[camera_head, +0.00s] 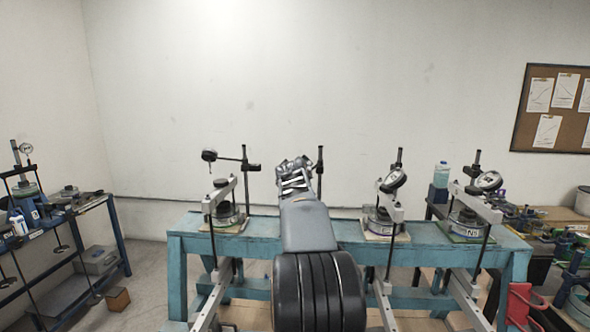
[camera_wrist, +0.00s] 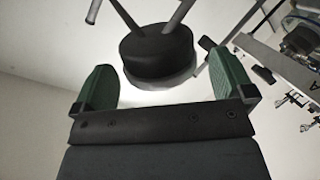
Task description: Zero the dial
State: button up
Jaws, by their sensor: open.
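My gripper (camera_head: 293,172) is raised over the middle of the blue bench, in front of one lever frame that it and my arm mostly hide. In the wrist view my gripper (camera_wrist: 158,62) is open, with its two green pads apart. A dark round body with a pale rim (camera_wrist: 157,52), probably a dial gauge, shows between and beyond the pads; its face and needle are not visible. Other dials show in the head view: one edge-on at left (camera_head: 209,156), one tilted at right (camera_head: 396,180), and one farther right (camera_head: 489,181).
The blue bench (camera_head: 262,228) bears several lever frames with upright posts and long beams reaching forward. A shelf unit (camera_head: 118,235) stands at left, a cluttered dark bench at right. A cork board (camera_head: 566,75) hangs on the wall.

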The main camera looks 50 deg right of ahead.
jog(key=shift+x, duration=1.15)
